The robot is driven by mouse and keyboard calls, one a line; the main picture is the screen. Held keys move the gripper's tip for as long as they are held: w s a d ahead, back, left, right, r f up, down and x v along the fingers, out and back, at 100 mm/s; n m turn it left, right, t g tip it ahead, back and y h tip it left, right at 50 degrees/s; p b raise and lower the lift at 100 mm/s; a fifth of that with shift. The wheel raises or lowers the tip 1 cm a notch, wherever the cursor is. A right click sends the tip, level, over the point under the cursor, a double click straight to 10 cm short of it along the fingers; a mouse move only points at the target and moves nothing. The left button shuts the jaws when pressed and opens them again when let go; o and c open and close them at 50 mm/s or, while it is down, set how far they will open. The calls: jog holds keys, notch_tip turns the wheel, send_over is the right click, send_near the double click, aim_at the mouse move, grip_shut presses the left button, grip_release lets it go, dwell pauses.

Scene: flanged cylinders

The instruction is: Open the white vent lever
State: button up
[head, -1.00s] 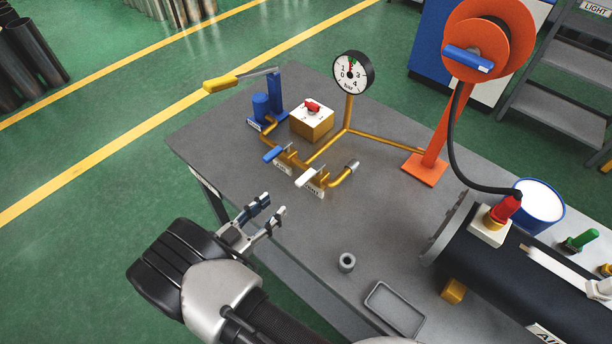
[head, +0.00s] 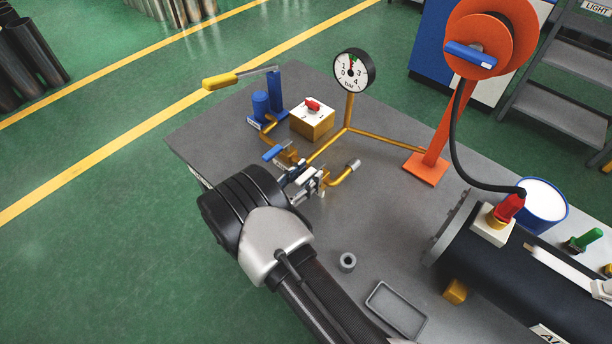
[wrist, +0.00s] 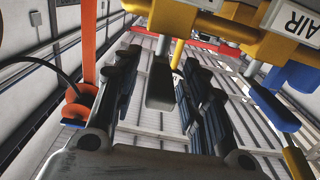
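The white vent lever is mostly hidden behind my gripper (head: 302,179) in the head view. In the wrist view the lever (wrist: 160,86) looks grey in shade and hangs below its brass valve (wrist: 178,18). My gripper (wrist: 158,92) is open, with one finger on each side of the lever. Gaps show between the lever and both fingers, so it is not gripped. The blue lever (head: 272,152) is just left of my gripper in the head view, and to the right (wrist: 272,105) in the wrist view.
A pressure gauge (head: 354,71) stands behind on the brass pipe (head: 386,140). A brass box with a red knob (head: 312,119) and a blue hand pump (head: 275,93) are farther back. The orange reel stand (head: 428,166) is to the right. A grey tray (head: 396,311) lies in front.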

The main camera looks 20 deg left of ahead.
jog(key=shift+c, duration=0.5)
grip_shut()
